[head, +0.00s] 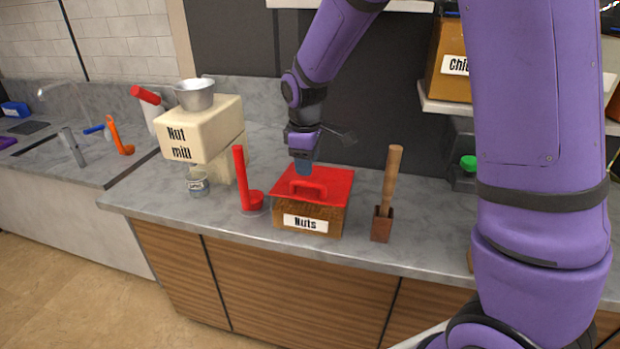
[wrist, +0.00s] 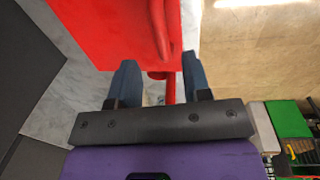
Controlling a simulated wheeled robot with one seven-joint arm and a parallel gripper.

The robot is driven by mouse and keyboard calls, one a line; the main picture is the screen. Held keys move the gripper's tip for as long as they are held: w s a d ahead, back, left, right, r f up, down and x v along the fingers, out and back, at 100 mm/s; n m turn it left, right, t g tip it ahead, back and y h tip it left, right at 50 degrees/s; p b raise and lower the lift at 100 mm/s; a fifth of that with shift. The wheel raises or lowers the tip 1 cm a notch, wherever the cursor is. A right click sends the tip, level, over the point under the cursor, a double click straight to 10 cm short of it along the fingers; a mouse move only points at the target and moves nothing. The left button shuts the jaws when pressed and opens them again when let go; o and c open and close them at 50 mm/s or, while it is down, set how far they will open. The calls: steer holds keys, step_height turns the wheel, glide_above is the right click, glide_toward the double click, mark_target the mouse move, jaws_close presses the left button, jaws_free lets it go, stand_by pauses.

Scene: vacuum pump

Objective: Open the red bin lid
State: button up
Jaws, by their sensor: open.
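The bin (head: 336,222) is a brown box labelled "Nuts" on the grey counter, with its red lid (head: 335,181) lying flat on top. A red handle (head: 308,188) stands up on the lid. My gripper (head: 304,167) is over the back left part of the lid, pointing down, close to the handle. In the wrist view my gripper (wrist: 163,82) is open, its two dark blue fingers apart. The red handle (wrist: 161,30) shows beyond and between the fingers, and the red lid (wrist: 105,25) lies to the left.
Left of the bin stands a red long-handled scoop (head: 243,185), and behind it the cream nut mill (head: 200,130) with a metal bowl. A wooden-handled tool (head: 390,185) stands just right of the bin. A shelf (head: 450,108) hangs at the upper right. My arm covers the right side.

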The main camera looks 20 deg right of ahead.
mark_target(307, 182)
steer(key=f, duration=0.5)
steer(key=shift+w+d+f, duration=0.1)
steer(key=shift+w+f, duration=0.1)
steer(key=shift+f, duration=0.15)
jaws_close()
